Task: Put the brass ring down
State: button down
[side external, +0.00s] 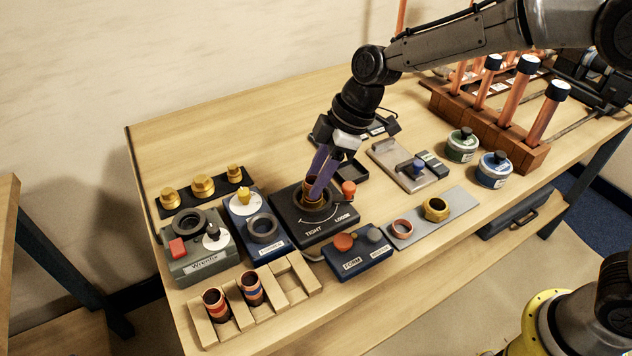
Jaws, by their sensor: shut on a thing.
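My gripper (322,172), with purple fingers, points down over the black block marked TIGHT and LOOSE (292,221). It is shut on a brass-coloured piece (311,190), which I take to be the brass ring. The fingers partly hide it. The piece is at the round dark socket of the block; I cannot tell whether it is seated or just above. Another brass ring (436,209), with a hexagonal outline, lies on the grey plate (459,206) to the right.
A copper-coloured ring (402,228) lies on the same plate. A wooden rack (240,318) holds two banded copper pieces. Tins (493,169) stand at right.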

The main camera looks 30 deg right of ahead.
notch_tip(320, 180, up, 8)
jog(key=shift+r, duration=0.2)
jog(key=shift+d+r, duration=0.1)
jog(key=shift+r, duration=0.1)
jog(key=d+f+m, duration=0.2)
jog(key=d+m, duration=0.1)
jog(key=d, duration=0.5)
jog(key=d+f+m+t+h, duration=0.1)
jog(key=d+f+m, duration=0.2)
jog(key=d, duration=0.4)
jog(key=w+d+f+m+t+h, duration=0.1)
jog(key=d+f+m, duration=0.2)
jog(key=d, duration=0.5)
jog(key=shift+d, duration=0.35)
jog(key=shift+w+d+f+m+t, duration=0.1)
jog(key=shift+f+m+t, duration=0.1)
jog(key=shift+m+t, duration=0.1)
jog(key=shift+w+m+h, duration=0.25)
jog(key=shift+m+h, duration=0.05)
